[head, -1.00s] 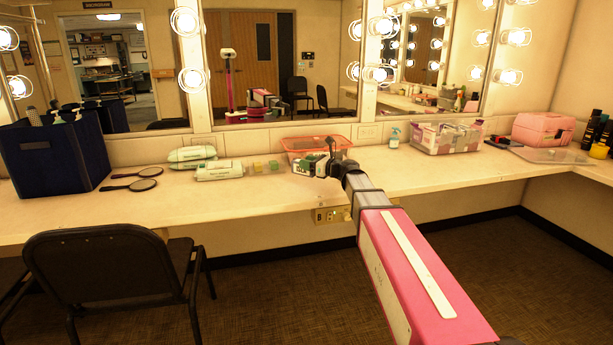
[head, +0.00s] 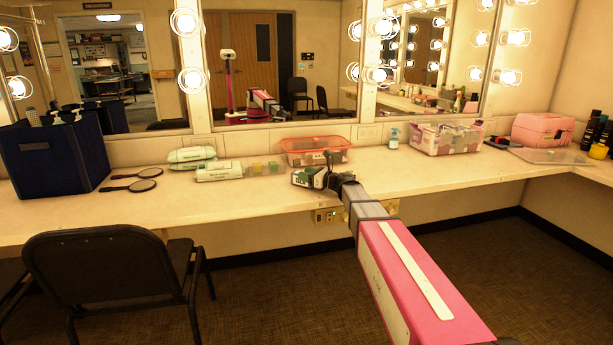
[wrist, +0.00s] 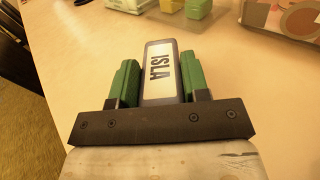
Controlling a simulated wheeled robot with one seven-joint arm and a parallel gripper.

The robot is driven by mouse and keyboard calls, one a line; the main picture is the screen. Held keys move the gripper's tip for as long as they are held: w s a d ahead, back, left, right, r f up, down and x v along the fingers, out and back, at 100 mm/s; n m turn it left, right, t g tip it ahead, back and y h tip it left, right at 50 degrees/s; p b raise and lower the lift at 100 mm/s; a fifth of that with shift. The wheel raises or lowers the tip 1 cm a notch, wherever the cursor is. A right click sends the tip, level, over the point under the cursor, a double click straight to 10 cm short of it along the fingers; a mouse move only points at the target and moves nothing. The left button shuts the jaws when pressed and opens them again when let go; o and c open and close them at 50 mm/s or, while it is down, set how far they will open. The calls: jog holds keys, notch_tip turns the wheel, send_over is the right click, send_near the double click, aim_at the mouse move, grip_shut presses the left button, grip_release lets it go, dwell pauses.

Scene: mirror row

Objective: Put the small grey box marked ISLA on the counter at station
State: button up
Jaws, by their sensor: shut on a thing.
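The small grey box (wrist: 161,72) has a white label reading ISLA and sits between the two green fingers of my gripper (wrist: 160,80) in the wrist view. My gripper is shut on it. The box itself is hard to make out there. I cannot tell whether the box touches the counter top.
The orange tray (head: 316,145) is behind my gripper. Small coloured blocks (head: 257,168) and wipe packs (head: 219,171) stand to its left, with hand mirrors (head: 145,185) beyond. A pump bottle (head: 395,138) and clear bin (head: 445,139) are to the right. A chair (head: 115,270) stands in front.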

jog(key=shift+f, duration=0.15)
jog(key=o, duration=1)
jog(key=shift+s+d, duration=0.2)
jog(key=shift+d, duration=0.05)
jog(key=v, duration=1.1)
jog(key=shift+d, duration=0.2)
